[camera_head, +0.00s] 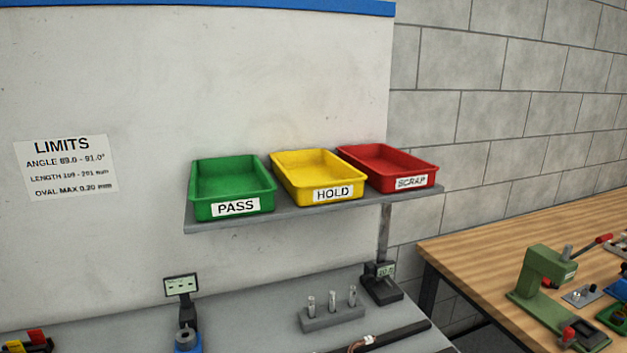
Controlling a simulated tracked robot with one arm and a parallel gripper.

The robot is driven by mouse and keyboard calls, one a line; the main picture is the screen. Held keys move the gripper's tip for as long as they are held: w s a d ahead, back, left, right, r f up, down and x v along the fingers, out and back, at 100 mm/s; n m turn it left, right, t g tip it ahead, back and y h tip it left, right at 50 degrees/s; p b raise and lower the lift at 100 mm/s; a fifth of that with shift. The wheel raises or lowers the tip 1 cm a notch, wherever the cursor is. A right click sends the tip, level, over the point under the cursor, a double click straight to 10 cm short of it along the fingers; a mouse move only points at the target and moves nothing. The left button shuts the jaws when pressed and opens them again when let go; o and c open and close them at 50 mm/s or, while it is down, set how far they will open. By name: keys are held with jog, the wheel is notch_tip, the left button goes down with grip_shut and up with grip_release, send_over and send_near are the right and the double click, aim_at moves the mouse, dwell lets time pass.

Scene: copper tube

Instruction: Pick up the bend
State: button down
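I cannot make out a whole copper bend in this view. A small copper-coloured piece (357,345) with a white tag shows at the bottom edge, by a dark bar (402,333) lying on the grey bench (255,303). The piece is cut off by the frame, so I cannot tell if it is the bend. My gripper is not in view.
Green PASS tray (233,187), yellow HOLD tray (318,175) and red SCRAP tray (387,167) look empty on a shelf (300,213). Below stand a display stand (182,287), a pin block (332,317) and a black gauge (381,284). A green press (540,283) stands on a wooden bench (480,243).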

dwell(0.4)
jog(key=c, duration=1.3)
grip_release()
